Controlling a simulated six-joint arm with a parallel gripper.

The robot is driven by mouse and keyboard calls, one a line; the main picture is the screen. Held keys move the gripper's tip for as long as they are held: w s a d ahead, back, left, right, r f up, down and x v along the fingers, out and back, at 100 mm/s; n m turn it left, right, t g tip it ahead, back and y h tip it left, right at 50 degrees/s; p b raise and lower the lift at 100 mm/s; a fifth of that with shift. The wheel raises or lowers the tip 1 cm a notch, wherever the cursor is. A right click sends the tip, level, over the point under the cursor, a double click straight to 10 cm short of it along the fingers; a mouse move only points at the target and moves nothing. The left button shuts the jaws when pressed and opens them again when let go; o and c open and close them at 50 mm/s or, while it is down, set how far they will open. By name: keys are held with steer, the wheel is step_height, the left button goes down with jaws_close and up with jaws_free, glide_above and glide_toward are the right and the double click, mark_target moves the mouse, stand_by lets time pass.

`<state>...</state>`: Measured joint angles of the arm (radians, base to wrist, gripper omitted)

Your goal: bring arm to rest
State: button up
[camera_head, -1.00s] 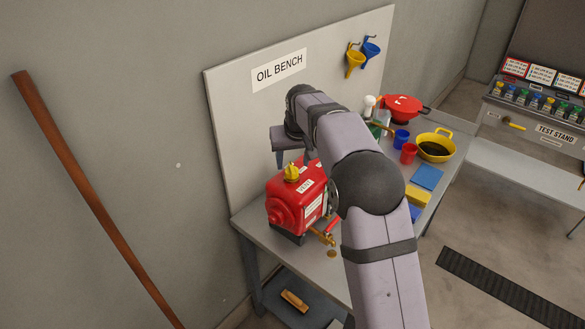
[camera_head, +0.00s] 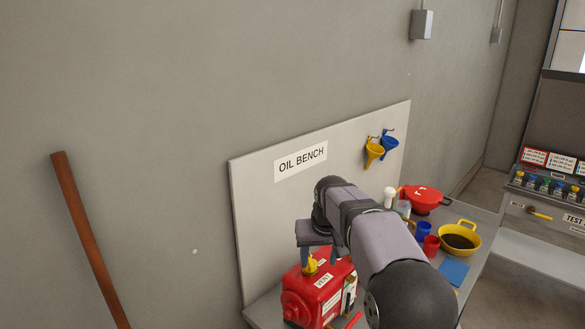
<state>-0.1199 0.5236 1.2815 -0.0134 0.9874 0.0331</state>
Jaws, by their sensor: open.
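The red pump (camera_head: 325,297) with a "VENT" label sits on the oil bench, its lower part cut off by the frame's bottom edge. A yellow cap (camera_head: 311,267) stands on its top. My gripper (camera_head: 319,262) points down just over the pump's top, its two fingers apart, with the yellow cap close to the left finger. I cannot tell whether the fingers touch the cap. No object shows held between them. My arm reaches in from the lower right and covers part of the bench.
The backboard (camera_head: 255,215) stands behind the pump, with a yellow funnel (camera_head: 374,152) and a blue funnel (camera_head: 389,146) hung on it. Right of my arm are a red lidded pan (camera_head: 422,199), cups (camera_head: 424,231) and a yellow basin (camera_head: 460,239). A brown pole (camera_head: 90,240) leans at left.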

steer(key=s+d+f+g, duration=0.1)
steer(key=s+f, duration=0.3)
steer(key=s, duration=0.7)
steer(key=s+d+f+g, duration=0.1)
steer(key=s+d+f, duration=0.2)
steer(key=s, duration=0.9)
steer(key=s+d+f+m+g, duration=0.1)
steer(key=s+f, duration=0.4)
steer(key=s, duration=0.6)
steer(key=shift+s+d+f+g, duration=0.2)
steer(key=shift+d+g, duration=0.3)
steer(key=shift+d, duration=0.25)
